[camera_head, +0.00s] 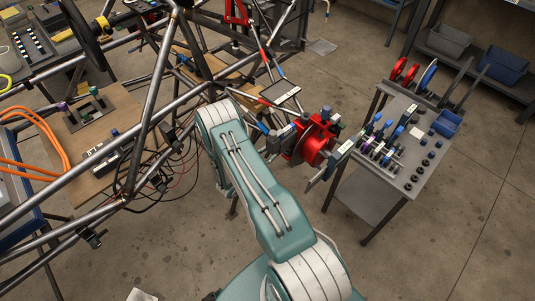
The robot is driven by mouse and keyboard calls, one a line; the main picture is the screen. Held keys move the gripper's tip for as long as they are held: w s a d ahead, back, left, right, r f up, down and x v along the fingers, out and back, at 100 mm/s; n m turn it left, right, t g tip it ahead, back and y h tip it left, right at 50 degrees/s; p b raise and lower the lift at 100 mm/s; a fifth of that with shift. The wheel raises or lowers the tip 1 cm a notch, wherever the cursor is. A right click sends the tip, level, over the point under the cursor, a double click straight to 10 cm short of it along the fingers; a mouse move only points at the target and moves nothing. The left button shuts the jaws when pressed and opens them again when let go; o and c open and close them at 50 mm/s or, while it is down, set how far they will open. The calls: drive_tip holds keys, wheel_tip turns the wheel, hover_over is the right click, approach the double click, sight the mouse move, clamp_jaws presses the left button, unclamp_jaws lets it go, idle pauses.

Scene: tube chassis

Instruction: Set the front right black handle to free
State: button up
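The tube chassis (158,80) of bare grey metal fills the left and upper middle of the head view. Small black clamp-like parts sit on its lower tubes, one at the lower left (91,237) and one nearer the middle (158,182). A red hub assembly (309,150) with dark and grey parts stands at the chassis's right side. I cannot tell which black part is the front right handle, or how it is set. My teal and white arm rises from the bottom and covers the middle of the view. I cannot make out my gripper; the arm's far end is hidden.
A grey metal table (408,184) with small parts and a blue bin (447,123) stands right of the hub. Loose cables (181,155) hang by the chassis; orange hoses (38,123) run at the left. Open concrete floor (460,235) lies at the lower right.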

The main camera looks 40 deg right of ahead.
clamp_jaws()
drive_tip(key=shift+a+r, duration=0.1)
drive_tip(key=shift+w+a+r+y, duration=0.1)
drive_tip(key=shift+a+r+y, duration=0.2)
drive_tip(key=shift+y, duration=0.4)
drive_tip(key=shift+a+r+y, duration=0.15)
drive_tip(key=shift+r+y, duration=0.1)
drive_tip(key=shift+y, duration=0.45)
drive_tip(key=shift+a+r+m+y, duration=0.2)
drive_tip(key=shift+r+y, duration=0.6)
drive_tip(key=shift+y, duration=0.85)
drive_tip(key=shift+a+r+m+y, duration=0.2)
drive_tip(key=shift+r+y, duration=0.6)
drive_tip(key=shift+y, duration=0.8)
drive_tip(key=shift+a+r+m+y, duration=0.15)
drive_tip(key=shift+r+y, duration=0.65)
drive_tip(key=shift+y, duration=0.85)
